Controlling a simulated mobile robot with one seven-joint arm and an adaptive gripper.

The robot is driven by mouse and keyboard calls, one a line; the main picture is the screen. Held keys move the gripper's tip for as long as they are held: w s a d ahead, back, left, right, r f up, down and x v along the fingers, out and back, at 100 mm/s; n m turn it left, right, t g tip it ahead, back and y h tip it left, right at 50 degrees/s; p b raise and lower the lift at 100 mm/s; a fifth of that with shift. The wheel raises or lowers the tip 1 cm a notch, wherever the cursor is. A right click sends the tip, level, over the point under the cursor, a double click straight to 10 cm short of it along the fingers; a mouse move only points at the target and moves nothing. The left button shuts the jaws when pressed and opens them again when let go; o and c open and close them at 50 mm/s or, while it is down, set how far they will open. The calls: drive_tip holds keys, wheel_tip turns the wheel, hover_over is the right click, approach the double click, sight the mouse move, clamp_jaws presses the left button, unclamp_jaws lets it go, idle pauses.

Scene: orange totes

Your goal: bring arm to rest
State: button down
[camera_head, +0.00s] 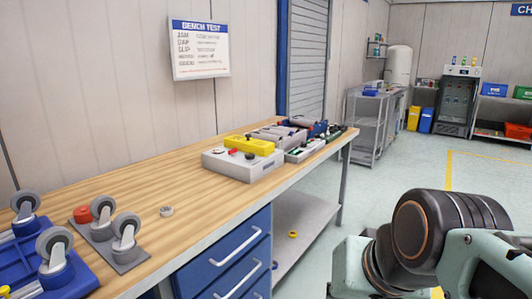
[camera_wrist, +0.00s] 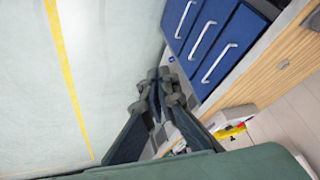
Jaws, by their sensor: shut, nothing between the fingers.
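My gripper (camera_wrist: 165,82) shows in the wrist view, its dark fingers together with nothing between them. It hangs in free air over the pale floor, beside the blue drawers of the workbench, and touches nothing that I can see. In the head view only links of my arm show at the lower right; my gripper is outside that view.
A wooden workbench (camera_head: 189,158) runs along the left wall, with blue drawers (camera_head: 228,262) beneath. A grey box with a yellow part (camera_head: 249,144) and several casters (camera_head: 125,231) stand on it. Open floor (camera_head: 405,172) lies to the right, toward a metal shelf (camera_head: 371,127).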

drive_tip(key=s+d+f+n+h+p, duration=0.1)
drive_tip(key=s+d+n, duration=0.1)
drive_tip(key=s, duration=0.2)
wheel_tip(320, 180, up, 20)
drive_tip(key=p, duration=2)
drive_tip(key=shift+w+r+g+p, duration=0.15)
drive_tip(key=shift+w+g+p, duration=0.15)
drive_tip(key=shift+a, duration=0.15)
